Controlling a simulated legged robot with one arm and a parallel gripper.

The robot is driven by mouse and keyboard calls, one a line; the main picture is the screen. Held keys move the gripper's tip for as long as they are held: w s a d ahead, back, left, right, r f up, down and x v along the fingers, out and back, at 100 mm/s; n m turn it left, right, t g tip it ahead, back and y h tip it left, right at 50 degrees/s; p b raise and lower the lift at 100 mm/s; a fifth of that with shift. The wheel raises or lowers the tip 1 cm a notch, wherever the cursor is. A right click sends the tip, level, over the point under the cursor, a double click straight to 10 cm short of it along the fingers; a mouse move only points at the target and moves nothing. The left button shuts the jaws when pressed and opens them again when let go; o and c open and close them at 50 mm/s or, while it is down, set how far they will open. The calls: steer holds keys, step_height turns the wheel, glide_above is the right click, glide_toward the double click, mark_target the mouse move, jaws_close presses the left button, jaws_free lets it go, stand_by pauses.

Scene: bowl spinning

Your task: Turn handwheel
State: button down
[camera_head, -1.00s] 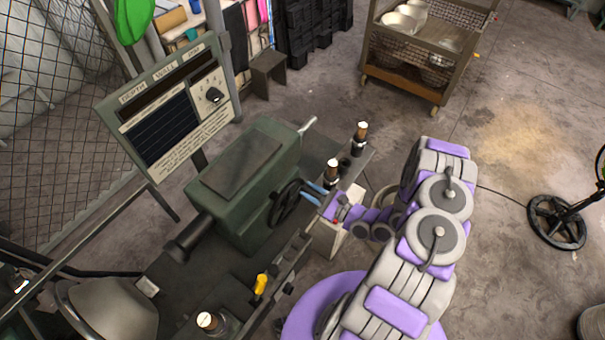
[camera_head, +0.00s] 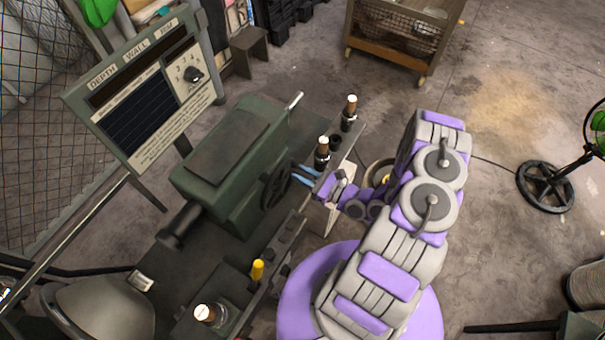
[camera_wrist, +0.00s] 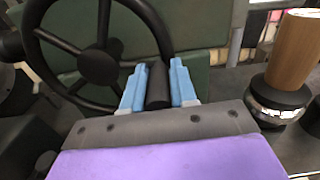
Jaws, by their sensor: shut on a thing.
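The black spoked handwheel (camera_head: 276,184) is on the front face of the green machine housing (camera_head: 228,150). It also shows large in the wrist view (camera_wrist: 98,66), with its dark handle (camera_wrist: 158,86) sticking out at the lower right of the rim. My gripper (camera_head: 307,174) reaches the wheel's right side. In the wrist view its two blue fingers (camera_wrist: 159,84) stand on either side of the handle and are shut on it. The handle's far end and the contact faces are partly hidden by the fingers.
Wooden-topped levers (camera_head: 322,152) stand just right of my gripper; one looms at the right in the wrist view (camera_wrist: 292,50). A display panel (camera_head: 145,92) stands at the left.

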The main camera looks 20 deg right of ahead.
steer(key=shift+f, duration=0.2)
steer(key=c, duration=1.1)
jaws_free()
steer(key=shift+o, duration=1.1)
steer(key=shift+d, duration=0.15)
steer(key=b+v, duration=0.1)
steer(key=v, duration=1.6)
steer(key=shift+s+d, duration=0.15)
